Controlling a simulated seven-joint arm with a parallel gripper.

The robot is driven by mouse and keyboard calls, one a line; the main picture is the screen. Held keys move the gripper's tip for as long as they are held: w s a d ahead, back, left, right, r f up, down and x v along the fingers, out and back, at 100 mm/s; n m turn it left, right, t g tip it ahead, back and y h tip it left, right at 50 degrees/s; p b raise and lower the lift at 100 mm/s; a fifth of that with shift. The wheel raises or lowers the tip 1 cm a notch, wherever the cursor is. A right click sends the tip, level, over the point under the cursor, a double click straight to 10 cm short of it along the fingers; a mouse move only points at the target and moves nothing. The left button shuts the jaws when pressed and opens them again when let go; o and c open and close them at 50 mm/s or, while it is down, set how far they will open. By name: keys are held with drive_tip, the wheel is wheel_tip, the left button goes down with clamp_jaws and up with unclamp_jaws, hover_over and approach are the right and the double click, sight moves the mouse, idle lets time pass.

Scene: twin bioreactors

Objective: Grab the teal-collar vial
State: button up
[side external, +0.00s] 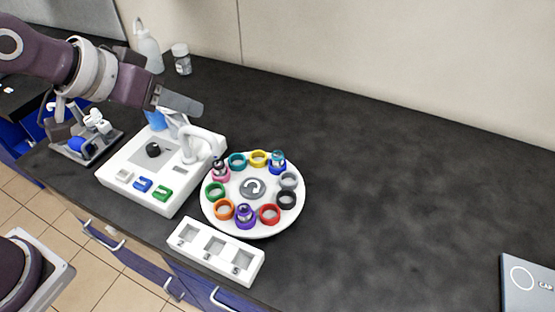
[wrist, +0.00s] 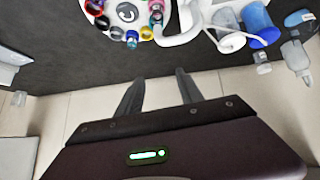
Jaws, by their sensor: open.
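The teal-collar vial (side external: 278,158) stands upright in a blue ring at the far right-hand side of the round white carousel (side external: 208,221). My gripper (side external: 182,118) is above the white machine, left of the carousel and well apart from the vial. In the wrist view my gripper (wrist: 157,76) shows two spread dark fingers with nothing between them.
Another vial (side external: 220,168) stands in a pink ring, and a purple-collar vial (side external: 245,214) at the carousel's front. The white machine (side external: 120,178) with a curved tube borders the carousel. A white three-slot rack (side external: 215,250) lies in front.

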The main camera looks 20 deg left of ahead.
drive_tip(key=w+d+f+t, duration=0.2)
drive_tip(key=w+d+f, duration=0.4)
drive_tip(key=f, duration=0.3)
drive_tip(key=m+t+h, duration=0.1)
drive_tip(key=m+t, duration=0.1)
drive_tip(key=t, duration=0.1)
approach(277, 152)
drive_tip(key=shift+w+d+f, duration=0.2)
drive_tip(key=shift+w+f, duration=0.25)
drive_tip(key=shift+w, duration=0.15)
drive_tip(key=shift+w+d+f, duration=0.2)
drive_tip(key=shift+w+f, duration=0.25)
drive_tip(key=shift+w, duration=0.2)
drive_tip(key=shift+h, duration=0.3)
drive_tip(key=x, duration=0.7)
drive_tip(key=shift+w+a+r, duration=0.2)
drive_tip(key=shift+w+r, duration=0.05)
clamp_jaws()
